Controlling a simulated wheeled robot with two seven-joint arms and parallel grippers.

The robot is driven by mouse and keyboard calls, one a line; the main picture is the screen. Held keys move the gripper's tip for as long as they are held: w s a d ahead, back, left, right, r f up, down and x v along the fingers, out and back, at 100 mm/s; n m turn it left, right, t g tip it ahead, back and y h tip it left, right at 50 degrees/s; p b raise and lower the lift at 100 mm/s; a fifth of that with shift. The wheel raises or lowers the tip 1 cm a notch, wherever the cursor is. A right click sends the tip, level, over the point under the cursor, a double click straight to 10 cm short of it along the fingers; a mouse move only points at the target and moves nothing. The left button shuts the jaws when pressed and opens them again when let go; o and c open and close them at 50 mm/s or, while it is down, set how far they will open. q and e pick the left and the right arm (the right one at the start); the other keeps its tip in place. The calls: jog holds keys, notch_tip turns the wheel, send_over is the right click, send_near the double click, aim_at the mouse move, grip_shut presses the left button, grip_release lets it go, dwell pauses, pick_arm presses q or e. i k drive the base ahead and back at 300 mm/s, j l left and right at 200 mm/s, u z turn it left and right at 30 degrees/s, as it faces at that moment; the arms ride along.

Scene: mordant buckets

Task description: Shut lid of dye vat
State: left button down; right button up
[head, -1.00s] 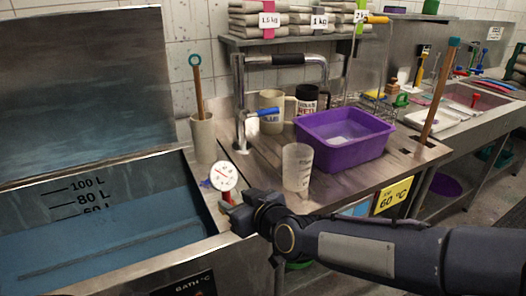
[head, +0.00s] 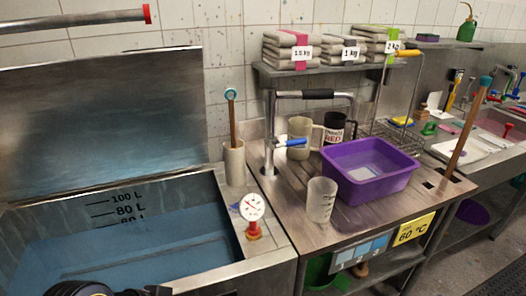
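The dye vat (head: 225,270) is a steel tank at the lower left, with blue liquid and litre marks inside. Its lid (head: 100,115) stands open at the back, a flat grey panel raised steeply. A grey bar with a red end cap (head: 75,22) runs above the lid's top edge; I cannot tell how it is attached. A dark part of my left gripper (head: 140,291) just shows at the bottom edge, in front of the vat and away from the lid. Its fingertips are not clear. My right gripper is out of view.
A red-based dial gauge (head: 252,215) and a holder with a stirring stick (head: 234,163) stand on the vat's right rim. The bench to the right holds a purple tub (head: 368,180), a clear beaker (head: 320,200), mugs and a tall tap (head: 269,130).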

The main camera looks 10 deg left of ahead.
aim_at(67, 126)
jog(key=u, duration=1.55)
